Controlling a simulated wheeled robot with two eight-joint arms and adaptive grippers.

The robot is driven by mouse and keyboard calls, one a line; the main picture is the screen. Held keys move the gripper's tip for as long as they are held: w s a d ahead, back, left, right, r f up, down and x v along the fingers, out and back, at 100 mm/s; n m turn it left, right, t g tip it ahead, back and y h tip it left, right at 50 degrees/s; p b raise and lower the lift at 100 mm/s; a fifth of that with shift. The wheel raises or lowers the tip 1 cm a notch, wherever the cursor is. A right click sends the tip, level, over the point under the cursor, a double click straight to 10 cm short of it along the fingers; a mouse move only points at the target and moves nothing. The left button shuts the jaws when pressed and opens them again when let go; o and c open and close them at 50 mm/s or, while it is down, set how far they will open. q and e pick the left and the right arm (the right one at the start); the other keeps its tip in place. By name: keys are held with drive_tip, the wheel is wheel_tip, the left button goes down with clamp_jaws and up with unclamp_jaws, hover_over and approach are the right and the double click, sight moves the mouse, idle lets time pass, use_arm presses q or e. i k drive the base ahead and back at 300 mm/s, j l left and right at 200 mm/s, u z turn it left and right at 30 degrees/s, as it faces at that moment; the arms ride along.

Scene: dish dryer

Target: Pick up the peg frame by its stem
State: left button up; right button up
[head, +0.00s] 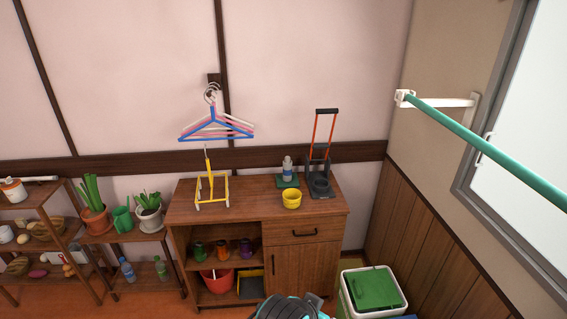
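The peg frame (198,204) stands on the left part of the wooden cabinet top. It looks like a small open yellow frame with pale lower bars. Its thin stem (210,172) rises from the middle, yellow with a dark upper end, leaning slightly. Nothing is holding it. Neither of my grippers can be made out. A dark and teal part of my own body shows at the bottom edge, cut off by the picture.
On the cabinet (245,207), a yellow cup (292,199), a bottle (287,169) and a black stand with red bars (320,184) are right of the frame. Hangers (213,125) hang on the wall behind. Plants (149,209) stand left; a green-lidded bin (376,289) stands right.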

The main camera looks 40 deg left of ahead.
sight(210, 175)
drive_tip(key=j+u, duration=0.1)
drive_tip(key=u, duration=0.15)
drive_tip(key=k+j+u, duration=0.1)
drive_tip(key=u, duration=0.6)
drive_tip(key=l+u, duration=0.15)
drive_tip(key=u, duration=0.25)
drive_tip(key=l+u, duration=0.1)
drive_tip(key=u, duration=0.35)
drive_tip(key=i+j+u, duration=0.35)
drive_tip(key=i, duration=0.45)
drive_tip(key=i+l+u, duration=0.1)
drive_tip(key=i+u, duration=0.2)
drive_tip(key=i, duration=0.5)
